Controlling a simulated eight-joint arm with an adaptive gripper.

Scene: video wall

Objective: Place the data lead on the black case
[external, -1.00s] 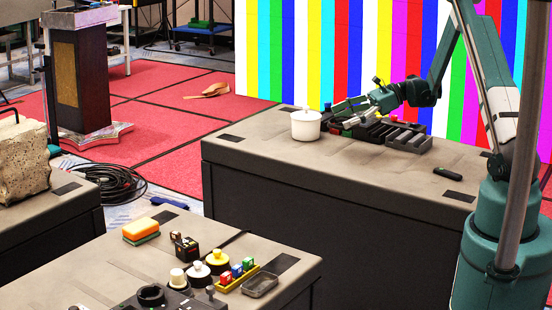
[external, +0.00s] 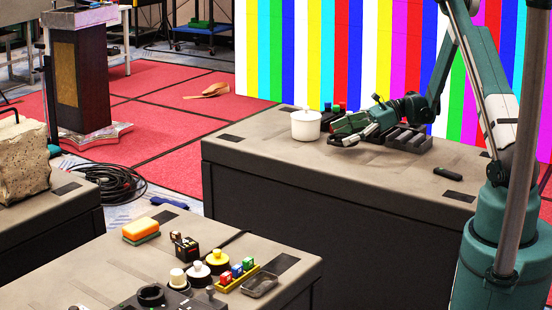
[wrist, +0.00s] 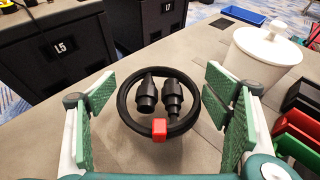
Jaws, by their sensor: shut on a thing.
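The data lead (wrist: 122,112) is a black coil with two black plugs and a red clip, seen in the wrist view. It lies between the two green-padded fingers of my gripper (wrist: 160,100), which is shut on it across its width. In the external view my gripper (external: 345,138) is over the far table, just right of the white pot; the lead is hard to make out there. A black box (wrist: 304,97) stands at the right edge of the wrist view; I cannot tell whether it is the black case. A black slotted tray (external: 410,140) is right of my gripper.
The lidded white pot (external: 306,126) stands close to my gripper. Red (wrist: 297,132) and green (wrist: 298,152) boxes line the wrist view's right side. A small black object (external: 447,174) lies at the right. The far table's front top (external: 290,160) is clear.

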